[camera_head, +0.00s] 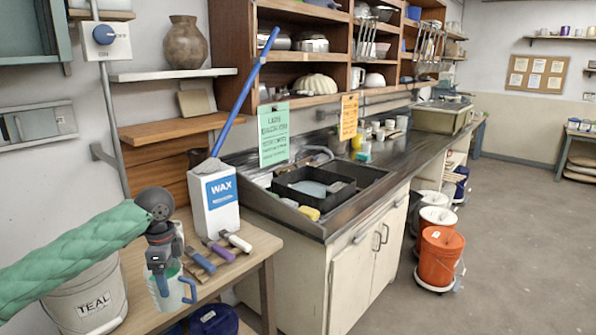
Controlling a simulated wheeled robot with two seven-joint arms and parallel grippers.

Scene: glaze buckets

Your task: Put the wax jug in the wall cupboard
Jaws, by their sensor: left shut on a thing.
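A white jug labelled WAX (214,205) stands upright on the wooden table at the left of the sink. A blue pole with a grey head rises from its top. My left gripper (163,262), on the green-sleeved arm, is in front of and left of this jug, apart from it. It is shut on a pale teal cup with a blue handle (175,293); the fingers hide part of the cup. A grey-green cupboard (28,57) on the wall is cut off at the upper left. Open wooden wall shelving (243,75) hangs above the sink. My right gripper is not in view.
Several tools (216,249) lie on the wooden table (255,262) beside the cup. A bucket labelled TEAL (92,305) is at lower left. A sink with a black tub (312,188) is at right. An orange bucket (441,258) stands on the floor; the floor further right is clear.

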